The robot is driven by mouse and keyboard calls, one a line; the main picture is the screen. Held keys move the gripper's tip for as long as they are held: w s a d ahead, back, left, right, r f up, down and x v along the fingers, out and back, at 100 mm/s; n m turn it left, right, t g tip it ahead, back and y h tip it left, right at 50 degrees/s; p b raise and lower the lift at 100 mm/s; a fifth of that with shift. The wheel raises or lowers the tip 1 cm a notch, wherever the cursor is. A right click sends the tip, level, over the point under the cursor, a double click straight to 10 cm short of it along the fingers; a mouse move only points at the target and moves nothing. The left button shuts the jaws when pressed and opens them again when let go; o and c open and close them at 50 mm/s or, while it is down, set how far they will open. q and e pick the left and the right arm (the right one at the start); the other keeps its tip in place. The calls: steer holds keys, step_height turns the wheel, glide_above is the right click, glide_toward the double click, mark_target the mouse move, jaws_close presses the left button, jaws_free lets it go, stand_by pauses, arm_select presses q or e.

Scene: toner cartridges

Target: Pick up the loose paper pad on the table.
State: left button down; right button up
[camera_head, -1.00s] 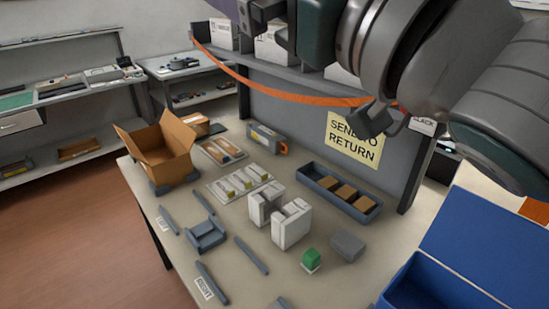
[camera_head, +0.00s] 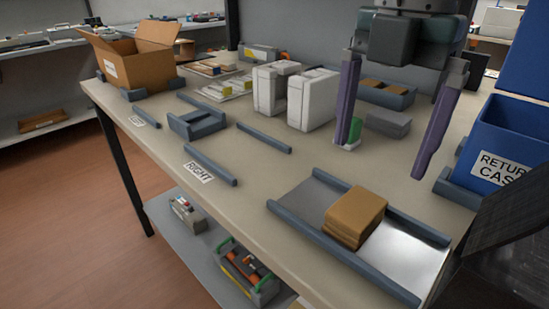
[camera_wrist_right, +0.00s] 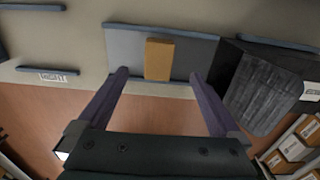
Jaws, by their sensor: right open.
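The brown paper pad (camera_head: 355,214) looks like a small stack and lies flat on a shiny metal plate (camera_head: 415,252) between two grey rails. It also shows in the right wrist view (camera_wrist_right: 159,60). My right gripper (camera_head: 380,158) is open and empty, its two purple fingers pointing down and spread wide. In the head view its fingertips appear behind the pad. In the right wrist view the pad lies ahead, between the lines of the two fingers, and nothing touches it. My left gripper is not in view.
A blue bin (camera_head: 505,140) and a dark box (camera_wrist_right: 262,88) stand to the right of the plate. White blocks (camera_head: 290,95), a grey block (camera_head: 388,122) and a grey tray of brown pads (camera_head: 388,97) stand behind. Grey rails line the table's front left.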

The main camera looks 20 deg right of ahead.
mark_target(365, 198)
step_height(365, 198, down, 4)
steer(key=shift+d+r, duration=0.1)
steer(key=shift+d, duration=0.05)
steer(key=f, duration=0.4)
steer(key=f+b, duration=0.1)
steer(key=shift+w+f, duration=0.25)
steer(key=shift+f, duration=0.15)
steer(key=shift+c, duration=0.2)
steer(key=c, duration=1.4)
